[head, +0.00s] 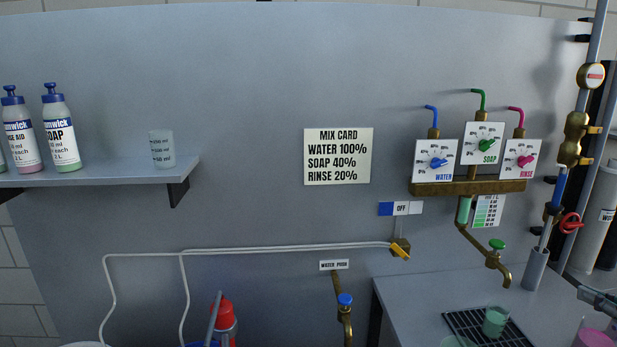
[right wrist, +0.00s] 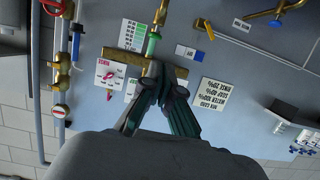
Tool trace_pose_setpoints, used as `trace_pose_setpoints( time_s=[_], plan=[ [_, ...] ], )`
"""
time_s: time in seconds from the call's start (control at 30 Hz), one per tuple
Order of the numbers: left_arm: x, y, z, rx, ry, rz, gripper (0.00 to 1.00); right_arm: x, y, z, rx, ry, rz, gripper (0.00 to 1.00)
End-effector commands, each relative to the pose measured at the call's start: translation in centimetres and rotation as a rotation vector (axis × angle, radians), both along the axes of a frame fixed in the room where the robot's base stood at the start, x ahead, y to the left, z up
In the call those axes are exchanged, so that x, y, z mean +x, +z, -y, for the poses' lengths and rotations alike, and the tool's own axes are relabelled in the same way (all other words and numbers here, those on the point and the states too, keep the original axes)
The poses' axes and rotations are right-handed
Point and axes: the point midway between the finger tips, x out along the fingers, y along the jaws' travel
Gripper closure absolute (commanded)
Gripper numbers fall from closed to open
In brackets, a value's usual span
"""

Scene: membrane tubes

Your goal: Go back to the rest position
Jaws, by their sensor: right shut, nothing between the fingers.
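My right gripper (right wrist: 163,88) is shut with nothing between its fingers in the right wrist view, where the picture is upside down. In the head view only a part of it (head: 598,299) seems to show at the right edge, above the counter. It looks apart from the things around it. My left gripper is not in view.
The grey counter (head: 410,300) at the lower right bears a drip grate (head: 465,325) with a small green cup (head: 495,321). Above it are the brass tap (head: 503,270) and the dial panel (head: 483,143). Bottles (head: 60,130) and a beaker (head: 162,149) stand on the left shelf (head: 110,172).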

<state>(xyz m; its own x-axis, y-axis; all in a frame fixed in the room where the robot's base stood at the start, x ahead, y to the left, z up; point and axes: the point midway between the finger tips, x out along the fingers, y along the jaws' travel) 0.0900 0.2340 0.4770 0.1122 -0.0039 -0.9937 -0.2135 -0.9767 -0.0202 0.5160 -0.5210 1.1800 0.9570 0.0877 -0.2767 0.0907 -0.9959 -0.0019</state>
Motion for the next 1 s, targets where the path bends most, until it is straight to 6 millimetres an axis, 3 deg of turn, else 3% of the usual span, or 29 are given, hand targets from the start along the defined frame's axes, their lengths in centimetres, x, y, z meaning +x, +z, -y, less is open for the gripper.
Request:
trace_pose_setpoints(
  time_s=[0.27, 0.57, 0.67, 0.8, 1.0],
  plan=[
    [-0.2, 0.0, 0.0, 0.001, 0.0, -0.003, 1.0, -0.7, -4.9, -2.5, -0.018, 0.021, -0.108, 1.0],
    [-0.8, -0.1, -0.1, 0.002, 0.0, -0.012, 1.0, -3.6, -14.3, -8.4, -0.06, 0.07, -0.325, 1.0],
    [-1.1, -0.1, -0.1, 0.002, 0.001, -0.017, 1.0, -6.0, -18.7, -11.8, -0.081, 0.095, -0.436, 1.0],
    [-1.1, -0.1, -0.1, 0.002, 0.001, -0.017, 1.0, -11.0, -24.5, -17.9, -0.118, 0.126, -0.612, 1.0],
    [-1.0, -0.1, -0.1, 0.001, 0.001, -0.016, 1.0, -16.7, -28.0, -23.8, -0.152, 0.132, -0.768, 1.0]
  ],
)
